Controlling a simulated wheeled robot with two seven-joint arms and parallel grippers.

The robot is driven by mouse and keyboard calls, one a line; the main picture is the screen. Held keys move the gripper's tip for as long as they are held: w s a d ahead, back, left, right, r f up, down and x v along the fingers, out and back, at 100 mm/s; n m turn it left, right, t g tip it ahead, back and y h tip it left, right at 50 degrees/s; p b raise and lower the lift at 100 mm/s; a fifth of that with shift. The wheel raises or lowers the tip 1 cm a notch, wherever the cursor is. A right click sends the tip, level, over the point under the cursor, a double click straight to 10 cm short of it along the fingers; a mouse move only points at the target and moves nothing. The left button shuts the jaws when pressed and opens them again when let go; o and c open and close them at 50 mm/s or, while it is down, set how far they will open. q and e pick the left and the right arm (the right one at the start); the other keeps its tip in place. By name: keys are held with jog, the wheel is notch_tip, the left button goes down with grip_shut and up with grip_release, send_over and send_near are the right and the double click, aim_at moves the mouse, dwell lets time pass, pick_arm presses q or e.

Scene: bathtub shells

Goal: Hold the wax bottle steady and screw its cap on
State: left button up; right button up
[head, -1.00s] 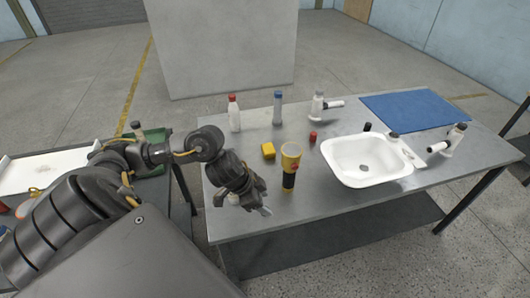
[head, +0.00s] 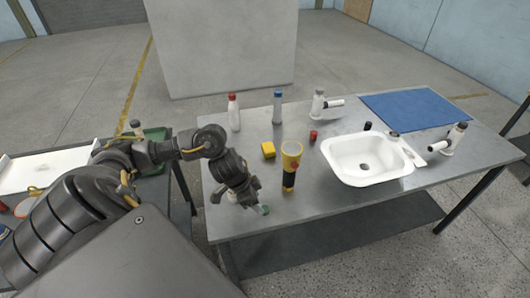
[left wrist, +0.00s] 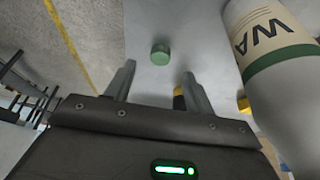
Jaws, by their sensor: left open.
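A green cap (head: 264,210) lies on the metal table near its front left edge. In the left wrist view the cap (left wrist: 160,53) sits just beyond and between my fingertips, not held. My left gripper (left wrist: 157,85) is open and empty; in the head view it (head: 254,203) points down beside the cap. A white bottle with a green band and the letters "WA" (left wrist: 275,50) shows large at the right of the left wrist view, beside the gripper. In the head view my left arm hides most of that area. My right gripper is not in view.
A yellow-black torch (head: 290,168) stands right of the gripper. A yellow block (head: 268,150), a red cap (head: 313,135), a red-capped bottle (head: 233,114) and a blue-capped bottle (head: 278,108) stand behind. A white basin (head: 345,172) is farther right, with a blue mat (head: 410,108) behind.

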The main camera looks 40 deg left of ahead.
pick_arm(q)
jog(key=shift+f, duration=0.15)
jog(key=shift+x, duration=2.65)
jog(key=shift+w, duration=0.1)
jog(key=c, duration=1)
jog(key=shift+c, duration=0.2)
notch_tip(320, 180, up, 10)
jog(key=p, duration=0.1)
